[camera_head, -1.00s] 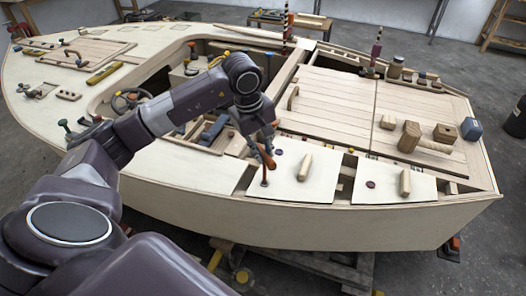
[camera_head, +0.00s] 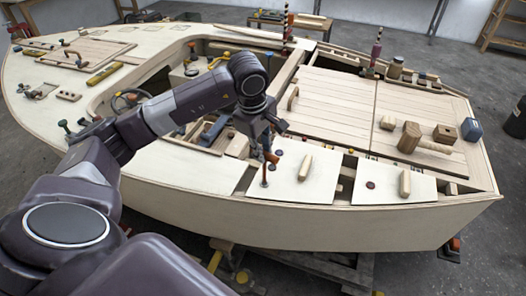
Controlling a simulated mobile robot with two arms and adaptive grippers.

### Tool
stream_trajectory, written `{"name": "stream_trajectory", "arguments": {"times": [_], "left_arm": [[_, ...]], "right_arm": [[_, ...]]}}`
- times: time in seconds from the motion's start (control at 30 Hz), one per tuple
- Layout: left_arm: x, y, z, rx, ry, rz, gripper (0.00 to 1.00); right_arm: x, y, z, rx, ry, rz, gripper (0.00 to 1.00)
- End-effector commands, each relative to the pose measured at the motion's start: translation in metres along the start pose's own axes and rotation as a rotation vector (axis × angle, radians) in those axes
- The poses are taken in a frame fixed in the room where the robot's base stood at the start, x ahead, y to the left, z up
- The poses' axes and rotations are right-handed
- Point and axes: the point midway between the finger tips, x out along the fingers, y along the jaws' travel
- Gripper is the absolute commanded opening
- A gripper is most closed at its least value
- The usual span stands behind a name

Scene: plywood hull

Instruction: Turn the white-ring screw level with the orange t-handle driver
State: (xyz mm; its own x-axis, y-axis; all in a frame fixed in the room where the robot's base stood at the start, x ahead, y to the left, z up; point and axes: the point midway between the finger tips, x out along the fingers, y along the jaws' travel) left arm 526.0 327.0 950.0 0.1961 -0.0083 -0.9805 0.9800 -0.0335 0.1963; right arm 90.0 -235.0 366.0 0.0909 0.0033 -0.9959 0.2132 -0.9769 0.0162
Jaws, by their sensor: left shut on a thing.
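My left gripper (camera_head: 268,149) is shut on the orange t-handle driver (camera_head: 271,158) over the near side deck of the plywood hull. The driver's thin shaft points down, and its lower end is at a small dark spot on the pale panel (camera_head: 306,189). I cannot tell whether the tip sits in a screw there. No white ring can be made out at this size; the screw is probably too small or hidden under the driver. My right gripper is not in view.
A wooden mallet (camera_head: 409,138) lies on the slatted hatch (camera_head: 335,105). The cockpit opening lies beyond my arm.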

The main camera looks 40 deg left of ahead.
Motion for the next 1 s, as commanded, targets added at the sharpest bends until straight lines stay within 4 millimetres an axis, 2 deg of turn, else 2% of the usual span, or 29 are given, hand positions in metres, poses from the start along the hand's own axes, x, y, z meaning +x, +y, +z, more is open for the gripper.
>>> {"name": "stream_trajectory", "arguments": {"times": [0.27,0.57,1.0], "left_arm": [[0.001,0.0,-0.001,0.037,-0.006,0.001,0.0],[0.003,0.002,-0.001,0.362,-0.072,0.002,0.0],[0.002,0.004,-0.001,0.844,-0.171,-0.001,0.0]], "right_arm": [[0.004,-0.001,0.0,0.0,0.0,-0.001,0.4],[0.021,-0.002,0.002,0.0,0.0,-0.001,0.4],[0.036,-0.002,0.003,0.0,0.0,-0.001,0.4]]}}
